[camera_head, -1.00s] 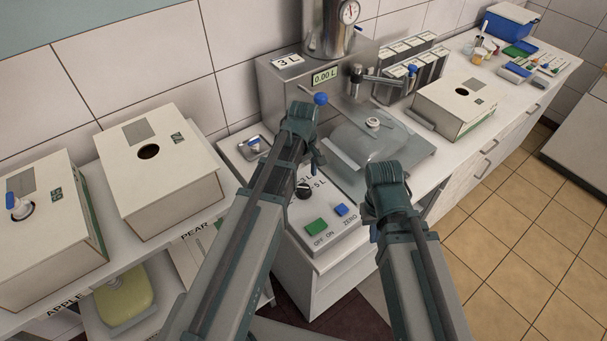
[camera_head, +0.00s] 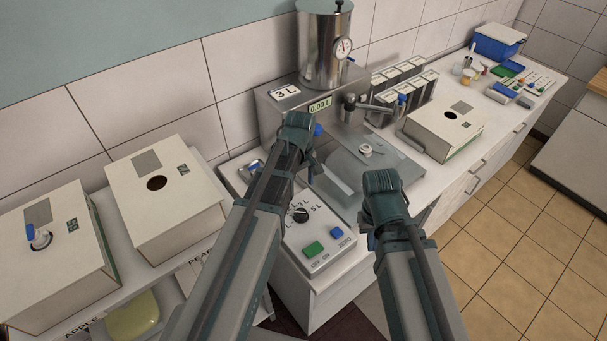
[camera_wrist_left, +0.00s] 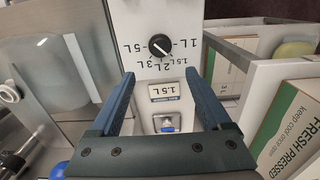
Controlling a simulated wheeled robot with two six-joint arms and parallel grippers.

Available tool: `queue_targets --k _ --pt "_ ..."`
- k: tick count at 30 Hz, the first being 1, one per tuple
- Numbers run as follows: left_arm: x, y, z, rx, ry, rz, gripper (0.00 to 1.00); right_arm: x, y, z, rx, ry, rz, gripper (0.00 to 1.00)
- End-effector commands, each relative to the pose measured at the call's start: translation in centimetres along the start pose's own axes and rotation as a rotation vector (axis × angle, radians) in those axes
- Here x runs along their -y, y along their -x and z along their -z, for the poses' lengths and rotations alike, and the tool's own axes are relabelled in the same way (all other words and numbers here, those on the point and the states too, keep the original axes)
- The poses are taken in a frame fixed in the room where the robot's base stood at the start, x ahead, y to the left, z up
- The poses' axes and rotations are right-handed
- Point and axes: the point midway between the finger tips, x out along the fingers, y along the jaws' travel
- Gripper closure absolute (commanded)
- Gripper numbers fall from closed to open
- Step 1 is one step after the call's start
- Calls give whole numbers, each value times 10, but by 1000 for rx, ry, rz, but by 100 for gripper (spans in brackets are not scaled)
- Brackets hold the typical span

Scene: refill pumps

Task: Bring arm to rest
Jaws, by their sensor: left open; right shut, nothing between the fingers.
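My left gripper (camera_head: 312,168) hangs at the end of the left arm, above the control panel (camera_head: 318,258) in front of the filling machine. In the left wrist view, its two fingers (camera_wrist_left: 168,85) are spread and empty.
The filling machine (camera_head: 283,115) with a steel tank (camera_head: 325,50) stands behind. A clear pouch with a white cap (camera_head: 366,149) lies below its spout. White boxes stand at left (camera_head: 165,205) and right (camera_head: 443,130). Green (camera_head: 313,249) and blue (camera_head: 337,233) buttons are close to both arms.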

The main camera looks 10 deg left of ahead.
Motion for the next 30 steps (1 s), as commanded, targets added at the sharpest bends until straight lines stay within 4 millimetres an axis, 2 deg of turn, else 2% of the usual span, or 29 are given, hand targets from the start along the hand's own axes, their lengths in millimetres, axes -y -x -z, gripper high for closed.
queue_targets --k 5,8,11,15,18,21,25,30 --pt "0 0 0 0 -1 0 19 0 0 0 0 0 0 100" --pt "2 -10 -12 -1 -58 5 19 1 -10 1 0 1 0 100" --pt "8 -35 -46 -6 -248 20 19 3 -35 2 0 3 -1 100" --pt "22 -74 -103 -12 -631 56 19 7 -74 4 0 7 -2 100" --pt "33 -94 -136 -13 -877 81 19 8 -95 6 0 10 -2 100" --pt "43 -108 -158 -12 -1066 100 19 10 -108 6 0 12 -3 100" --pt "49 -115 -173 -10 -1206 116 19 10 -116 7 0 14 -3 100" --pt "50 -114 -175 -8 -1245 120 19 10 -115 7 0 14 -3 100"
